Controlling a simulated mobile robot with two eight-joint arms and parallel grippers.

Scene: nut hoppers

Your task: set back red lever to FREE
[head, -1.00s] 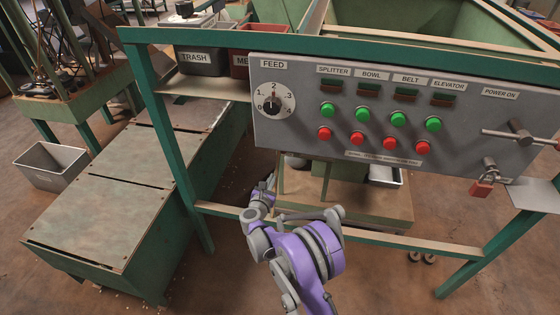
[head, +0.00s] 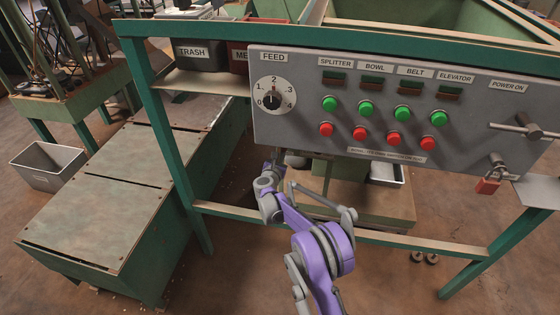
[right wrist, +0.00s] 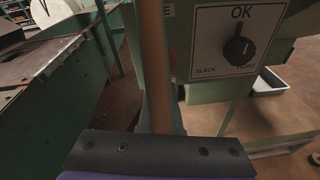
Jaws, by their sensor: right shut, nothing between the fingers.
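I cannot make out a red lever or the word FREE in either view. My right gripper (head: 276,158) is in the head view, just under the lower left edge of the grey control panel (head: 330,158). It is small there, shut and empty. Its fingertips are hard to make out. My left gripper is out of view.
The panel carries a FEED dial (head: 273,97), green and red buttons and a red padlock (head: 488,185). A green frame post (head: 172,150) stands left of my right arm and a rail (head: 420,243) crosses behind it. A metal tray (head: 385,172) lies under the panel.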

